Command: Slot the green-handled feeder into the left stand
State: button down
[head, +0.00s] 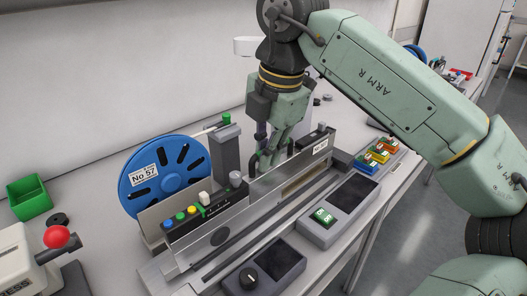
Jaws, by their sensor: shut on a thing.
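The feeder (238,217) is a long grey metal body with a blue reel (150,178) marked No 57 at its left end. Several coloured buttons and a small green part (205,211) show on its near end. My gripper (268,158) points down at the feeder's upper middle and is shut on it; the fingers largely hide the grip, so the handle's colour there is unclear. The feeder stands upright over a long grey rail-like base (213,262), possibly a stand. I cannot tell whether it is seated there, or which stand is the left one.
A grey post (225,152) with a green cap stands behind the feeder. A green bin (28,197) and red-knobbed device (56,238) are at left.

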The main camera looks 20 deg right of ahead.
jog(key=shift+r, duration=0.1)
jog(key=c, duration=1.6)
grip_release()
